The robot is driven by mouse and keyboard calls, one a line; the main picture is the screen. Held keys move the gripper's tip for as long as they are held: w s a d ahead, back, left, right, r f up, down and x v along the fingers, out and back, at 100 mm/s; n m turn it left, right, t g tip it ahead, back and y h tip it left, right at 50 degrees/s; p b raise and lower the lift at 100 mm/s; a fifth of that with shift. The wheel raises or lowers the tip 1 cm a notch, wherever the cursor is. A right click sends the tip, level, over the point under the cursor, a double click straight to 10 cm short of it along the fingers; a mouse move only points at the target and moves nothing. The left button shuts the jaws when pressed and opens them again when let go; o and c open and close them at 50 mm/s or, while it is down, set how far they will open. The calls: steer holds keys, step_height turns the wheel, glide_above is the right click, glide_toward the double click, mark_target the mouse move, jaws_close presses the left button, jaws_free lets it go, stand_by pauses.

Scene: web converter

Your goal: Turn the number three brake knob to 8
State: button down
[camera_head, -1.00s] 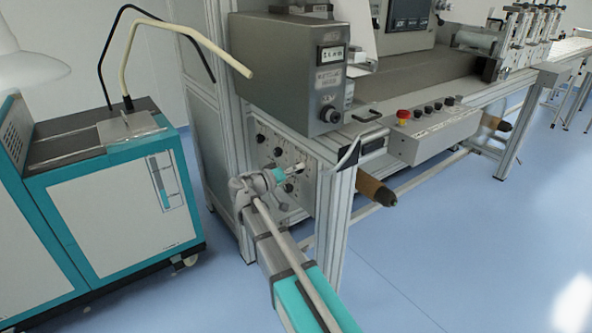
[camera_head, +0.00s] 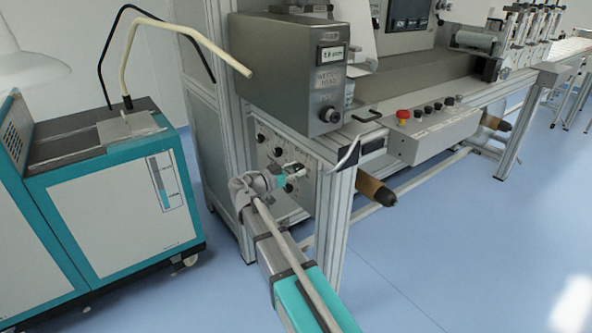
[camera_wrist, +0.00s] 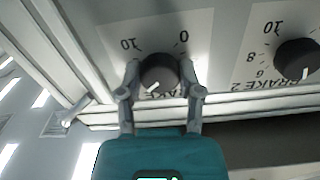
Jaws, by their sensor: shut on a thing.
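A round black brake knob (camera_wrist: 158,73) on a pale panel sits between the two fingers of my gripper (camera_wrist: 159,80) in the wrist view. The fingers are shut on its sides. Its white pointer mark faces lower left in that view. A 10 shows at its upper left and a 0 at its upper right; the other numbers are hidden by the fingers. Its label is partly covered, so its number cannot be read. In the head view my gripper (camera_head: 286,179) is at the low knob panel (camera_head: 268,147), and the held knob is hard to make out.
Another black knob (camera_wrist: 296,60), labelled BRAKE 2, is to the right in the wrist view. A metal frame post (camera_head: 337,215) stands close right of my gripper. A grey box (camera_head: 285,75) with a display is above. A teal cabinet (camera_head: 115,215) stands left, with floor between.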

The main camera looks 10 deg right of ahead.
steer(key=m, duration=0.6)
stand_by(0.4)
steer(key=shift+c, duration=1.3)
jaws_free()
steer(key=v, duration=1.2)
steer(key=shift+d+f, duration=0.1)
